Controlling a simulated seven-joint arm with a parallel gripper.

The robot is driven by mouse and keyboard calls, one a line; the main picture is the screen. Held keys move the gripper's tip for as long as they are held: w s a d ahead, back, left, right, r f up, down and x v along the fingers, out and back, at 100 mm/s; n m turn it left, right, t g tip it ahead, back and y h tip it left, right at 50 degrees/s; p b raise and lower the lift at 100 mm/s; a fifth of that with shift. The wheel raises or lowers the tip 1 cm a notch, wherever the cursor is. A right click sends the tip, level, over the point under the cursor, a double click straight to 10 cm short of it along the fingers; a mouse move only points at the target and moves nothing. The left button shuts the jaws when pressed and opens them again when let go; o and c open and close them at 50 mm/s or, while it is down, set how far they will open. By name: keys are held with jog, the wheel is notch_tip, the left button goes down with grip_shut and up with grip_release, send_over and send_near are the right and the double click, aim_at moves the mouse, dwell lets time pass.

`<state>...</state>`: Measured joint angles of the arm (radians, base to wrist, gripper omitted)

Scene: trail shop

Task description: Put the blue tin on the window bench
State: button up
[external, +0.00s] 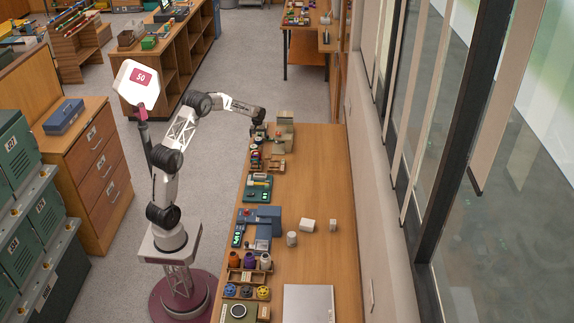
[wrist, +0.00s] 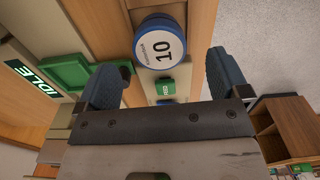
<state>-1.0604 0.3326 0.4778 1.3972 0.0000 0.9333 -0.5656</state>
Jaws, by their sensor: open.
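A blue, box-shaped case (external: 64,116) lies on top of the wooden drawer unit at the left; it may be the blue tin, but I cannot tell for sure. The window bench (external: 316,180) is the long wooden bench beside the windows. My gripper (external: 258,130) is at the far end of this bench, away from the blue case. In the wrist view my gripper (wrist: 166,72) has its two dark fingers wide apart. A round blue thing with a white face marked 10 (wrist: 160,45) shows beyond and between them, not gripped.
Devices, spools and small parts line the bench's left edge. White blocks (external: 307,225) and a grey flat panel (external: 308,304) also lie on it. Bare wood shows along its right side. Green lockers (external: 18,150) stand at the left. A sign marked 50 (external: 140,80) stands near my arm.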

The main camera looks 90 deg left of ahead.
aim_at(258, 139)
jog(key=shift+d+f, duration=0.15)
jog(key=shift+f, duration=1.95)
jog(key=shift+c, duration=0.2)
jog(key=c, duration=1)
jog(key=shift+r, duration=0.15)
notch_tip(258, 139, up, 10)
jog(key=shift+f, duration=0.15)
